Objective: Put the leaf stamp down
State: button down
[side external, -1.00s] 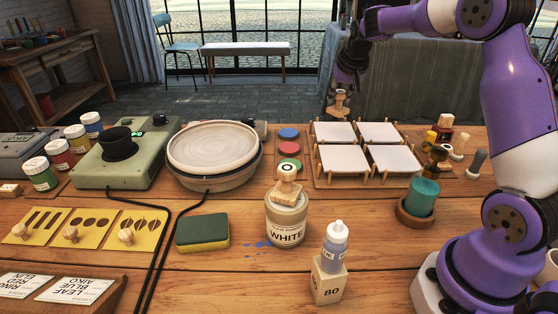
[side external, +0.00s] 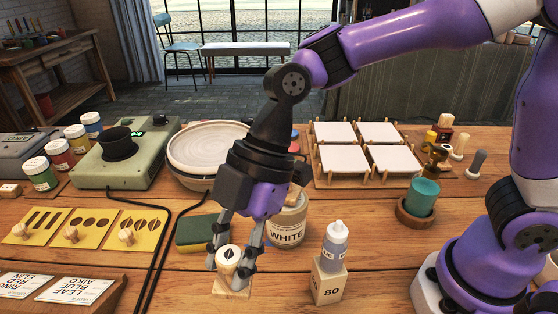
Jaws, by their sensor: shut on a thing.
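The leaf stamp (side external: 231,256), a pale wooden knob with a dark leaf mark on top and a flat wooden base, is upright at the front of the table, left of the small block marked 80. My gripper (side external: 229,268) points down and is shut on the stamp's knob, one finger on each side. The stamp's base is at the tabletop (side external: 185,270) or very close to it; I cannot tell if it touches.
The white paint jar (side external: 287,232) stands just behind my gripper. A sponge (side external: 193,235) lies to the left behind it. The numbered block (side external: 327,285) with a bottle (side external: 335,245) stands to the right.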

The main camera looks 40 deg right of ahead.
jog(key=shift+s+a+f+n, duration=0.2)
jog(key=shift+s+f, duration=0.15)
jog(key=shift+s, duration=0.1)
jog(key=shift+s+a+f+n, duration=0.2)
jog(key=shift+s+f, duration=0.15)
jog(key=shift+s, duration=0.1)
notch_tip(320, 180, down, 8)
jog(key=shift+f, duration=0.25)
jog(key=shift+f, duration=0.1)
jog(key=c, duration=0.6)
grip_release()
jog(key=w+d+r+m, duration=0.1)
jog(key=w+d+r, duration=0.1)
jog(key=d+r, duration=0.7)
jog(key=s+d+r+m+t+h, duration=0.1)
jog(key=d+m+t+h, duration=0.1)
jog(key=d+m, duration=0.3)
jog(key=s+d+r+m+t+h, duration=0.1)
jog(key=d+r+m+t+h, duration=0.1)
jog(key=d+m, duration=0.4)
jog(key=s+d+r+m+t+h, duration=0.1)
jog(key=d+r+m+t+h, duration=0.1)
jog(key=d+m, duration=0.3)
jog(key=shift+d+r+m, duration=0.1)
jog(key=shift+d+m, duration=0.05)
jog(key=shift+m, duration=0.65)
jog(key=shift+d+m, duration=0.1)
jog(key=shift+m, duration=0.7)
